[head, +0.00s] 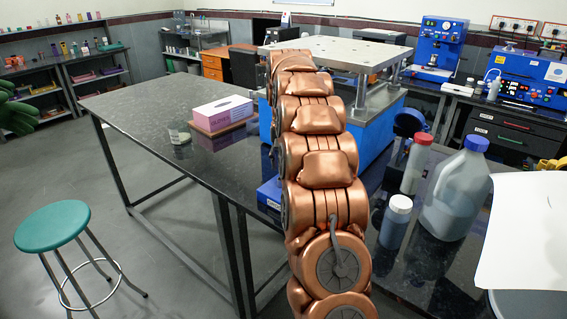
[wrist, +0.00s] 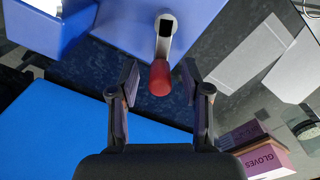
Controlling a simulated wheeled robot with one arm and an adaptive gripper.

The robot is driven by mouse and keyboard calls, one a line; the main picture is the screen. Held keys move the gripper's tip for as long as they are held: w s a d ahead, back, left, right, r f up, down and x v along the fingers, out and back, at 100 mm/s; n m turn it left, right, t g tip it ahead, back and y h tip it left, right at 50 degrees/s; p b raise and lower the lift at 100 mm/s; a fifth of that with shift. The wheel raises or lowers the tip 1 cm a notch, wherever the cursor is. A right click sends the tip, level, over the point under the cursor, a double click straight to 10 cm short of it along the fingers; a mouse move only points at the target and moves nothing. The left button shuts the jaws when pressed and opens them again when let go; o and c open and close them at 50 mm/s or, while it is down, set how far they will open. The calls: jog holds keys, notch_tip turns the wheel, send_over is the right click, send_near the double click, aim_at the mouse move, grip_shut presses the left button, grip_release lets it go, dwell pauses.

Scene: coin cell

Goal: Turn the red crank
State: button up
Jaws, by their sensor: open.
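The red crank handle (wrist: 160,78) shows in the wrist view, at the end of a grey metal crank arm (wrist: 165,35) that comes from a blue machine body (wrist: 200,12). My gripper (wrist: 160,85) is open, with one dark finger on each side of the red handle. The handle lies between the fingertips, and I see gaps on both sides. In the head view my copper-coloured arm covers the middle of the scene. The crank and my gripper are hidden behind it there.
The blue press with a metal top plate (head: 335,50) stands on the black table (head: 130,100). A pink glove box (head: 222,112) and a small clear cup (head: 179,133) are left of my arm. A large jug (head: 455,195) and bottles (head: 396,222) stand at right. A green stool (head: 52,225) is at left.

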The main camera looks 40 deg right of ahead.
jog(key=shift+r, duration=0.15)
jog(key=shift+w+r, duration=0.1)
jog(key=shift+r, duration=3.45)
